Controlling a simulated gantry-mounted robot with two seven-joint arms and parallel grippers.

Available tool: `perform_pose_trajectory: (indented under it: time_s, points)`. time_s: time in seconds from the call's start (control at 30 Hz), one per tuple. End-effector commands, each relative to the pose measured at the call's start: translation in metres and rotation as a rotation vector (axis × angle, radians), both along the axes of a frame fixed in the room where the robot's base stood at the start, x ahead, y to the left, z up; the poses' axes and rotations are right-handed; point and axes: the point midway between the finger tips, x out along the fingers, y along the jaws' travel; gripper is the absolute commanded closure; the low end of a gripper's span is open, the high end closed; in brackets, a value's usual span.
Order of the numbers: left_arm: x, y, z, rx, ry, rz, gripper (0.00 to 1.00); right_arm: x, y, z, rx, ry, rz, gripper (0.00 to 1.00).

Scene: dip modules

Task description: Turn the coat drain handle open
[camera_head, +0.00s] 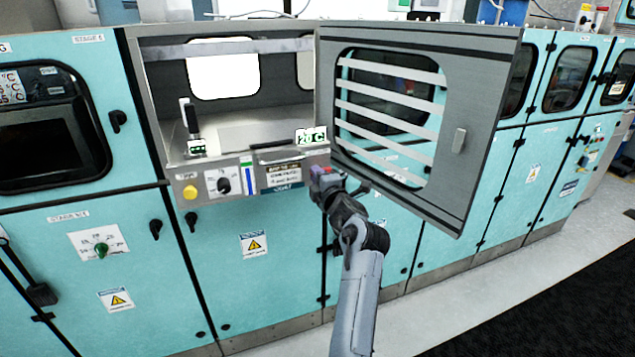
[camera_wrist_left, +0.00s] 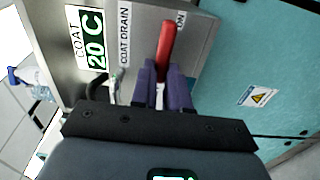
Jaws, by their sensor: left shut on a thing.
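The coat drain handle (camera_wrist_left: 165,42) is a red lever in the left wrist view, standing out beside the "COAT DRAIN" label (camera_wrist_left: 125,45) on a grey panel. My left gripper (camera_wrist_left: 166,88) has its purple fingers on both sides of the lever and is shut on it. The lever's end sticks out past the fingertips, and its lower part is hidden between them. In the head view my left gripper (camera_head: 322,172) is at the right end of the front panel, below the "20 C" sign, and largely hides the handle. My right gripper is in neither view.
A grey window door (camera_head: 486,80) stands open just right of and above my left gripper. The open chamber (camera_head: 250,115) is to the left. A yellow button (camera_head: 190,192) and a black knob (camera_head: 224,186) sit on the panel. Teal cabinets (camera_head: 250,290) continue below.

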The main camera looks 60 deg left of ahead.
Motion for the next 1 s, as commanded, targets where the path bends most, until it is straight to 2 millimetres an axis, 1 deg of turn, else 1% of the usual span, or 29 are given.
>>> perform_pose_trajectory:
  time_s: [0.13,0.57,0.6,0.73,1.0]
  points:
    - [0.0004,-0.0003,-0.0002,-0.004,-0.026,-0.001,1.0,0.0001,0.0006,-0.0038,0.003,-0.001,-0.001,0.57]
    - [0.0003,-0.0003,0.0003,-0.005,-0.034,-0.001,1.0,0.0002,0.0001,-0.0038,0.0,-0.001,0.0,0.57]
    - [0.0003,-0.0003,0.0003,-0.005,-0.035,-0.001,0.81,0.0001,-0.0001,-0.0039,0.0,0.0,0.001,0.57]
    - [0.0003,-0.0003,0.0001,-0.006,-0.032,-0.001,0.61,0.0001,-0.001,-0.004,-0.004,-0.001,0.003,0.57]
    - [0.0002,-0.0001,-0.0003,-0.006,-0.031,0.0,0.6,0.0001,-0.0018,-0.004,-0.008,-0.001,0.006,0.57]
